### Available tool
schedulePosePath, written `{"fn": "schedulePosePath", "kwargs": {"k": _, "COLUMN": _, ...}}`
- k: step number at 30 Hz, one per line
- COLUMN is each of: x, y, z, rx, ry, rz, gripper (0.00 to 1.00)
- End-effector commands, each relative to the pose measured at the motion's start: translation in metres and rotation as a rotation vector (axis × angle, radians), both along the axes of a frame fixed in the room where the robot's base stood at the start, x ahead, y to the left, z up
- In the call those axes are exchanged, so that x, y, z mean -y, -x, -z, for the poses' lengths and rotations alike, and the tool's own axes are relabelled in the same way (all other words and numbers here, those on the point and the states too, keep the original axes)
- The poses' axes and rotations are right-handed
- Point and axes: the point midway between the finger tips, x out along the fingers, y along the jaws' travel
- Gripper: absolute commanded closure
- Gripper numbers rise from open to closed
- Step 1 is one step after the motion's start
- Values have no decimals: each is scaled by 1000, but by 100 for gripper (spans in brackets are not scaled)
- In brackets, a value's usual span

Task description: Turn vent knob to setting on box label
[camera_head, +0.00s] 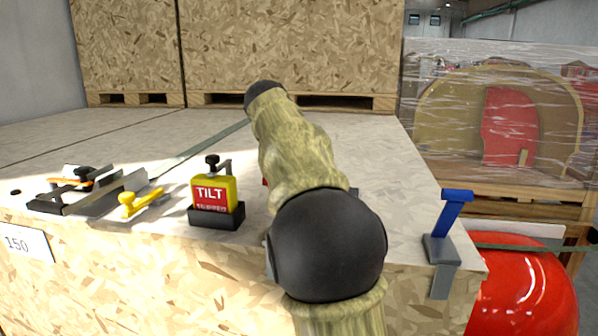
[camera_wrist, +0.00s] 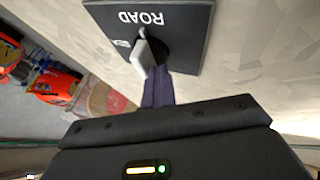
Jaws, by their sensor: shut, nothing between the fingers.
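In the wrist view a dark plate (camera_wrist: 190,22) carries the word ROAD, seen upside down. A knob (camera_wrist: 150,47) with a pale grey lever and a black round base sits on the plate beside that word. My gripper (camera_wrist: 157,76) is shut with nothing between its fingers. Its fingertips are right by the lever's near end; I cannot tell whether they touch. Other markings on the plate are hidden or too small to read. In the head view my arm hides the plate, knob and gripper. No label identifiable as the setting is readable.
A blue-handled clamp (camera_head: 449,225) sits at the right edge. A white 150 label (camera_head: 25,243) is on the crate's front.

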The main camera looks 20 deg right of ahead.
Motion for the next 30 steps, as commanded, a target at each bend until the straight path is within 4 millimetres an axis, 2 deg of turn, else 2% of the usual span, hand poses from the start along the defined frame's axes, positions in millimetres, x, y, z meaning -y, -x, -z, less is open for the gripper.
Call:
{"fn": "schedulePosePath", "kwargs": {"k": 3, "x": 10, "y": 2, "z": -2, "rx": 1, "ry": 3, "rz": 14, "gripper": 100}}
{"fn": "schedulePosePath", "kwargs": {"k": 9, "x": 16, "y": 1, "z": -2, "rx": 1, "ry": 3, "rz": 20, "gripper": 100}}
{"fn": "schedulePosePath", "kwargs": {"k": 30, "x": 17, "y": 0, "z": 0, "rx": 0, "ry": 5, "rz": 18, "gripper": 100}}
